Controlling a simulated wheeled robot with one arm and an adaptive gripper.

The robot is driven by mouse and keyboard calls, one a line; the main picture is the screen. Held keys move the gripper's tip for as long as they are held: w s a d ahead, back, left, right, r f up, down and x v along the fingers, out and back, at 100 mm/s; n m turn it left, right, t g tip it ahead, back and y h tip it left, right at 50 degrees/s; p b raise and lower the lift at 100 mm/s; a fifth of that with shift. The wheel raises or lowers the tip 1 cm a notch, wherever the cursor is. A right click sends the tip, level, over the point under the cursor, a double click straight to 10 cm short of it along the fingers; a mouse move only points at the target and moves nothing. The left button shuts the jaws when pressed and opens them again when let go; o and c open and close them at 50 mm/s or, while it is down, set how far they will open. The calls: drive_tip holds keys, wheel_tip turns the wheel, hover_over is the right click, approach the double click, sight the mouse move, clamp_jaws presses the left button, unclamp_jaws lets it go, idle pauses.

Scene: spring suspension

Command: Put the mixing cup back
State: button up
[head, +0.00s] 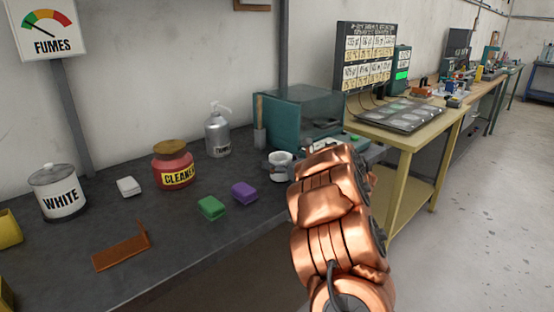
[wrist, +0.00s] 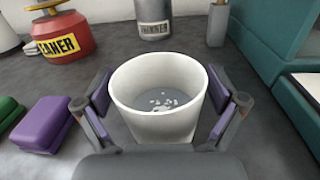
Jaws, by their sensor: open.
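The mixing cup (head: 281,167) is a white cup standing upright on the dark bench, left of the teal box. In the wrist view the cup (wrist: 158,122) sits between the two fingers of my gripper (wrist: 160,100), with grey contents and pale flecks at its bottom. The fingers are open, one on each side of the cup; a small gap seems to show on each side. In the head view my copper-coloured arm hides most of the gripper and the bench to the right of the cup.
A purple block (head: 244,192) and a green block (head: 211,208) lie left of the cup. A red cleaner jar (head: 173,168), a thinner bottle (head: 218,135) and a white pot (head: 60,195) stand further left and behind. A teal box (head: 285,118) stands close behind the cup. A brown bracket (head: 121,252) lies near the front edge.

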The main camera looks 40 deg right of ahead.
drive_tip(key=s, duration=0.7)
drive_tip(key=s+b, duration=0.1)
drive_tip(key=s, duration=0.3)
drive_tip(key=shift+d, duration=0.3)
